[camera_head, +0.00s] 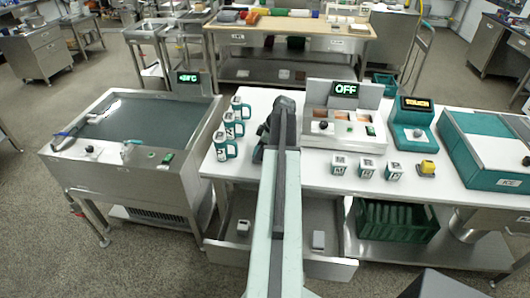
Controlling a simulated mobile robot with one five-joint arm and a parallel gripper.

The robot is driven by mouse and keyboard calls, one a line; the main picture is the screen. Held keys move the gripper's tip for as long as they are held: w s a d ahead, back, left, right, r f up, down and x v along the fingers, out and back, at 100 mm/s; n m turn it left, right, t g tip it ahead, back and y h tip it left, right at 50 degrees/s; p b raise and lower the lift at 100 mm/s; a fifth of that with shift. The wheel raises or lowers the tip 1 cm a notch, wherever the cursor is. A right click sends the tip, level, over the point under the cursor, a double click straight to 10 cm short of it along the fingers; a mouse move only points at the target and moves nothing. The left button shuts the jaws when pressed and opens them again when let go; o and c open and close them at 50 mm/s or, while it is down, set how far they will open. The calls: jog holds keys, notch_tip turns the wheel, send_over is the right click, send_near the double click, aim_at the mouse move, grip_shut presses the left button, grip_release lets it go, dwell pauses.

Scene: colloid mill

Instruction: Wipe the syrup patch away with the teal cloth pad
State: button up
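I cannot make out a syrup patch or a loose teal cloth pad in this view. My pale green arm reaches up the middle of the picture and covers part of the white worktop (262,100). My gripper (284,104) is the dark end over the worktop, between the teal-and-white mugs and the steel unit with the OFF display. Its fingers are too small and dark to show whether they are open, shut or holding something. The worktop just behind and under my arm is hidden.
Several mugs (225,148) stand left of my arm. Right of it are the OFF unit (345,130), small lettered blocks (366,171), a yellow-topped piece (427,168) and a teal TOUCH device (411,122). A steel basin unit (120,172) stands left. A drawer (310,262) is open below.

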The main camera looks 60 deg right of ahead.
aim_at(247, 156)
jog(key=shift+w+a+f, duration=0.1)
jog(key=shift+w+a, duration=0.3)
jog(key=shift+w, duration=0.5)
jog(key=shift+w+a, duration=0.4)
jog(key=shift+w, duration=0.45)
notch_tip(247, 156, up, 6)
jog(key=p, duration=0.5)
jog(key=shift+d+p, duration=0.1)
jog(key=shift+p, duration=0.3)
notch_tip(247, 156, up, 3)
jog(key=p, duration=0.3)
jog(key=shift+s, duration=0.1)
